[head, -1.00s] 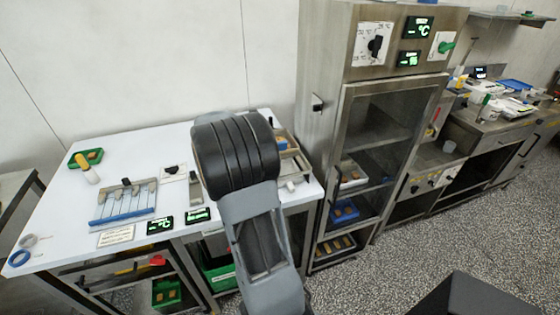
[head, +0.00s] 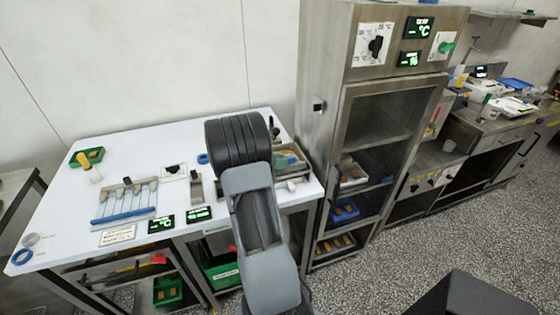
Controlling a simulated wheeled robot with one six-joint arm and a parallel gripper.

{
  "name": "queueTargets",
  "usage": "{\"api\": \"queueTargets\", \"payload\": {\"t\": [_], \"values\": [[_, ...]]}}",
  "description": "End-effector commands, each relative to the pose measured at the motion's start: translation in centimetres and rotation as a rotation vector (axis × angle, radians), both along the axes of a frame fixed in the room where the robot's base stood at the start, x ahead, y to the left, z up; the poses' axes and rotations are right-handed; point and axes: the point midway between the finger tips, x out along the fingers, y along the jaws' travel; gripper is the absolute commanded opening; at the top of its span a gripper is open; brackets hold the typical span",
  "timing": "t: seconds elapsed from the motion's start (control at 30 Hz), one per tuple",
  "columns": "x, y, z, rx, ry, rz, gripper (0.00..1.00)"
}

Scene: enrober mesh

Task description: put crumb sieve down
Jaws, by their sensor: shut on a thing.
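My arm reaches over the white worktable (head: 130,150), and its thick black wrist covers the right part of the top. My gripper is hidden behind that wrist, so its jaws do not show. I cannot pick out the crumb sieve; it may be hidden behind the wrist too. A blue ring-shaped edge (head: 203,158) shows just left of the wrist. A small dark upright piece (head: 274,129) shows just right of it, and I cannot tell what it belongs to.
A steel tray (head: 293,171) with coloured things stands right of the wrist. A blue-edged rack (head: 123,215), a green tray (head: 87,156) and a blue ring (head: 22,256) are on the left. A tall steel cabinet (head: 322,60) borders the table's right. The table's middle-left is clear.

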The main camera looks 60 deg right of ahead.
Motion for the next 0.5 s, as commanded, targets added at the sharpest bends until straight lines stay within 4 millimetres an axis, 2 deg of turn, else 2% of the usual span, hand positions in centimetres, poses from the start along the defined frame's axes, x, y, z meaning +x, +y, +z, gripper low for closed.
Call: {"api": "queueTargets", "payload": {"t": [0.33,0.37,0.5], "values": [[0.01,-0.01,-0.39,-0.001,-0.001,0.000,0.00],[0.00,0.00,-0.35,-0.001,-0.001,0.000,0.19],[0.00,0.01,-0.30,-0.001,-0.001,0.000,0.32]]}}
